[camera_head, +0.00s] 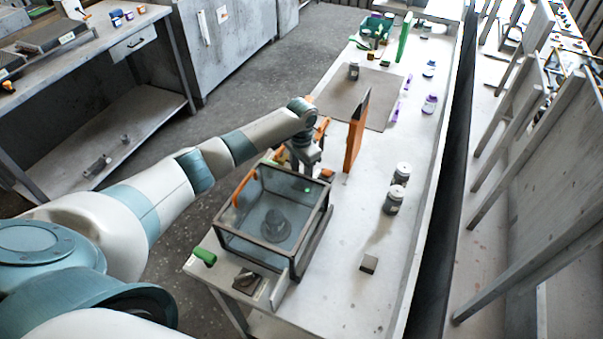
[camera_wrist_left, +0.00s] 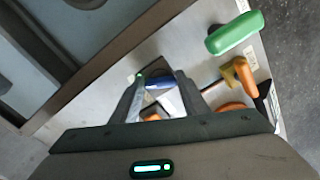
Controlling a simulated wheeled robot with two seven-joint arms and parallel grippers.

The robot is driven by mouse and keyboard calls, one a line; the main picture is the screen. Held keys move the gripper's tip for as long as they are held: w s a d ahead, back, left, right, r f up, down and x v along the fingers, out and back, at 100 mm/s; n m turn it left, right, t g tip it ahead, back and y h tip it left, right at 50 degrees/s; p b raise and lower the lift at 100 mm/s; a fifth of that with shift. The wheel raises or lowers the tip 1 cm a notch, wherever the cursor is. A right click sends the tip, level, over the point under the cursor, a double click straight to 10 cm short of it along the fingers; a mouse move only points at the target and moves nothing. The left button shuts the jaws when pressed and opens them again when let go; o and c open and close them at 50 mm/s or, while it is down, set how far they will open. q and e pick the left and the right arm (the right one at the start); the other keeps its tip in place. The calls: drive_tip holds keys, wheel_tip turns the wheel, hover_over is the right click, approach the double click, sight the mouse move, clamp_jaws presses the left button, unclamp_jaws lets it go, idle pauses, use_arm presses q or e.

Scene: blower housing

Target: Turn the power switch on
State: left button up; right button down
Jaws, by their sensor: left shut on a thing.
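My left gripper (camera_head: 303,170) reaches down behind the far side of the glass-sided box (camera_head: 240,252), near its far right corner. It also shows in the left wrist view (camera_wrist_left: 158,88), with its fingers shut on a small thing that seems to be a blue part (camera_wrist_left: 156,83). The fingers hide much of this part, so its full shape is unclear. I cannot make out for certain which part is the power switch. A dark round part (camera_head: 275,224) shows inside the box. My right gripper is in neither view.
A green handle (camera_wrist_left: 235,33) and orange handles (camera_wrist_left: 232,107) lie close to the left gripper. An upright orange panel (camera_head: 354,145) stands just right of it. Grey jars (camera_head: 394,200) stand farther right. The table (camera_head: 345,275) is mostly bare at the front right.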

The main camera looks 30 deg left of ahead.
use_arm(q)
drive_tip(key=shift+r+m, duration=0.1)
drive_tip(key=shift+m, duration=0.2)
drive_tip(key=shift+w, duration=0.1)
drive_tip(key=o, duration=1.1)
drive_tip(key=shift+c, duration=0.2)
wheel_tip(320, 180, up, 17)
drive_tip(key=b, duration=0.4)
drive_tip(key=shift+r, duration=0.2)
drive_tip(key=shift+f, duration=0.1)
